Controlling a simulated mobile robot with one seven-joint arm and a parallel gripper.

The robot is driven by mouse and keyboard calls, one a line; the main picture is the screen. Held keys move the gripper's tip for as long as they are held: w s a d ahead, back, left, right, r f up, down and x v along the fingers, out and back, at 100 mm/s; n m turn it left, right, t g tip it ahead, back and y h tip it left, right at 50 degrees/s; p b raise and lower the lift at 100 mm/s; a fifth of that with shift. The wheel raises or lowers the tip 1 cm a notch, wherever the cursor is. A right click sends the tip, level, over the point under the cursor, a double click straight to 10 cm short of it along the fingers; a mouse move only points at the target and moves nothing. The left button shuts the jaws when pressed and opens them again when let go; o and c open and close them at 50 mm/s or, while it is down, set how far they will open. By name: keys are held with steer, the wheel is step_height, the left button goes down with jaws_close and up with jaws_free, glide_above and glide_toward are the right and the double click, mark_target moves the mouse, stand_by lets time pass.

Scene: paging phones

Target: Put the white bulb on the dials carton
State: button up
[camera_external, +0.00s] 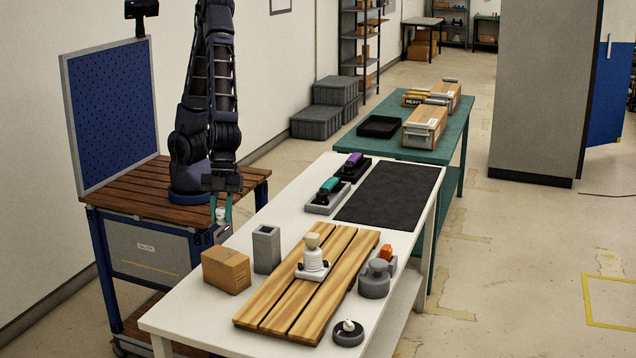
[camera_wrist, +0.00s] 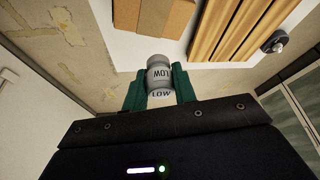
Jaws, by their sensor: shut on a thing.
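Cartons with labels (camera_external: 424,130) (camera_external: 446,92) stand on the green table at the back; I cannot read which is the dials carton. A plain brown carton (camera_external: 226,270) stands on the near white table, just below and right of my gripper in the external view.
The white table (camera_external: 185,318) holds a slatted wooden board (camera_external: 285,300) with a white ribbed piece (camera_external: 314,262), a grey square holder (camera_external: 266,249), a grey round jar (camera_external: 375,281), a black puck (camera_external: 348,333) and a clear dark mat (camera_external: 390,195). A black tray (camera_external: 380,127) is on the green table.

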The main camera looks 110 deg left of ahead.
mark_target(223, 257)
step_height(223, 257, down, 10)
steer(key=shift+r, duration=0.15)
stand_by(0.4)
steer(key=o, duration=1)
steer(key=shift+c, duration=0.2)
steer(key=v, duration=1.2)
